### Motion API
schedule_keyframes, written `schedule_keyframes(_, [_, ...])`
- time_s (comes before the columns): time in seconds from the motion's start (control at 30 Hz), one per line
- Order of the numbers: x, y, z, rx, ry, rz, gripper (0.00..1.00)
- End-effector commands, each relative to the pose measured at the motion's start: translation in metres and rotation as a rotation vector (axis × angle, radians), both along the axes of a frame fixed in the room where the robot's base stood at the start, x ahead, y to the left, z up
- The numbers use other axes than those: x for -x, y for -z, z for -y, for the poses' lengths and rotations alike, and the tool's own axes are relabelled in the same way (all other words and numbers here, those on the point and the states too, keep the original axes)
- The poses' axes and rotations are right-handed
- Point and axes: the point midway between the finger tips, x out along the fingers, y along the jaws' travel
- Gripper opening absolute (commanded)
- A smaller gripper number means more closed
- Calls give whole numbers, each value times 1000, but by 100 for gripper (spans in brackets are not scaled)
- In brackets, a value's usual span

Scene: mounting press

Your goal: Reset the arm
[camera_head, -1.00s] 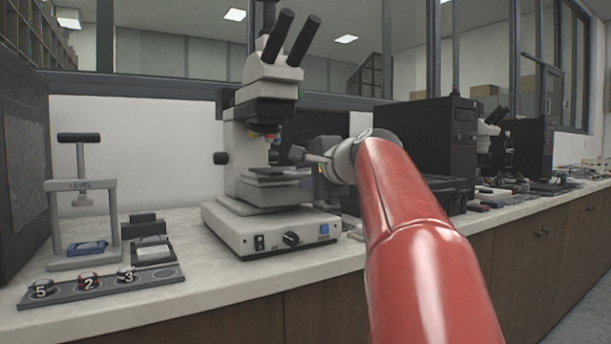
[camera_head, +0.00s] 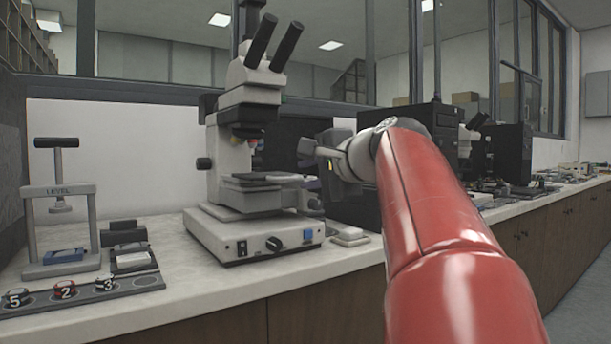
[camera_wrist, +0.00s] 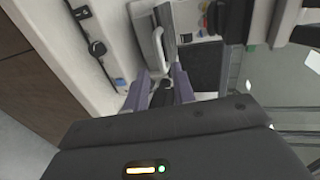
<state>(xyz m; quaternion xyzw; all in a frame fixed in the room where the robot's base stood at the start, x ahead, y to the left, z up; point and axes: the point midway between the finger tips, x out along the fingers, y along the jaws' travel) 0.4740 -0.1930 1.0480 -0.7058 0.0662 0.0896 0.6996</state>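My gripper (camera_head: 312,148) is at the end of my red arm, just right of the microscope (camera_head: 250,120) stage and above the counter. In the wrist view, the two grey-purple fingers of my gripper (camera_wrist: 160,75) stand apart. A dark shape shows low between them, and I see nothing clearly held. The microscope's white base with a black knob (camera_wrist: 97,48) and a blue switch lies under and left of the fingers in that view. My forearm hides part of the counter to the right.
A black computer tower (camera_head: 440,125) stands behind my arm. A small pale block (camera_head: 350,237) lies right of the microscope.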

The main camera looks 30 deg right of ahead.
Motion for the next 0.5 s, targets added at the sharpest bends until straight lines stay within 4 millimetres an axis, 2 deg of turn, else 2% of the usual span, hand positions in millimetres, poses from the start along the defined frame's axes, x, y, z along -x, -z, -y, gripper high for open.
schedule_keyframes(0.37, [0, 1, 0, 1, 0, -1, 26])
schedule_keyframes(0.47, [1, 9, -10, 26, -18, -26, 26])
schedule_keyframes(0.5, [2, 18, -18, 50, -33, -51, 26])
